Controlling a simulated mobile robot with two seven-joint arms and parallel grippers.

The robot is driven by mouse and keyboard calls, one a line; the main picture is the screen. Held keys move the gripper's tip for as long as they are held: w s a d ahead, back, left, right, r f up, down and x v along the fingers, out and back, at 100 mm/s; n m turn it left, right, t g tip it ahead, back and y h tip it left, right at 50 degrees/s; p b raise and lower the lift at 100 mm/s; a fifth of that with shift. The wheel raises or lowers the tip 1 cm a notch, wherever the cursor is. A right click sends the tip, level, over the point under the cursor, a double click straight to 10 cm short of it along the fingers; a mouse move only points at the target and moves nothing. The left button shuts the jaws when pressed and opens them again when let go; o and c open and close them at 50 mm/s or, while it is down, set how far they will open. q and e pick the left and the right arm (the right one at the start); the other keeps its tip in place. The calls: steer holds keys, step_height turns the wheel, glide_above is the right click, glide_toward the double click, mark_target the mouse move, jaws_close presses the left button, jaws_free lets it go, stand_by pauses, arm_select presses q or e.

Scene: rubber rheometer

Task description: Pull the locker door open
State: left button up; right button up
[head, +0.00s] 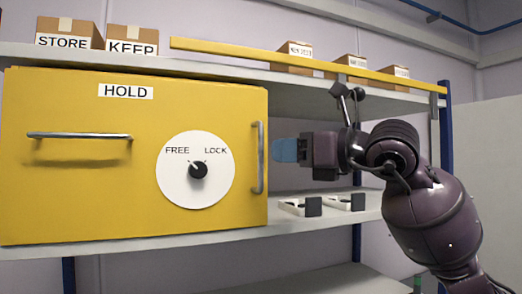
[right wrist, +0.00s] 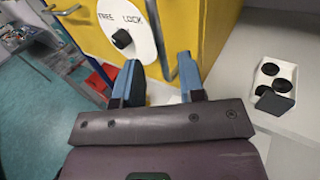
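The yellow locker (head: 95,205) stands on the shelf with its front closed and a HOLD label at the top. A vertical metal handle (head: 259,158) is at the front's right edge, and a horizontal bar handle (head: 80,135) is at the left. Between them is a white dial (head: 172,188) marked FREE and LOCK, with a black knob (head: 198,171); its exact setting is hard to tell. My right gripper (head: 285,150) is just right of the vertical handle. In the right wrist view, its blue fingers (right wrist: 160,82) are apart and empty, with the vertical handle (right wrist: 158,35) showing between their tips. My left gripper is out of view.
White holders (head: 293,207) with dark blocks sit on the shelf right of the locker, below my right gripper. Boxes labelled STORE (head: 68,30) and KEEP (head: 131,33) stand on the upper shelf. A yellow rail (head: 240,52) runs along that shelf. A blue post (head: 446,130) stands behind my right arm.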

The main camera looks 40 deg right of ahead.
mark_target(260, 184)
steer(key=shift+p+x, duration=0.4)
steer(key=shift+x, duration=2.7)
steer(key=shift+f, duration=0.1)
jaws_close()
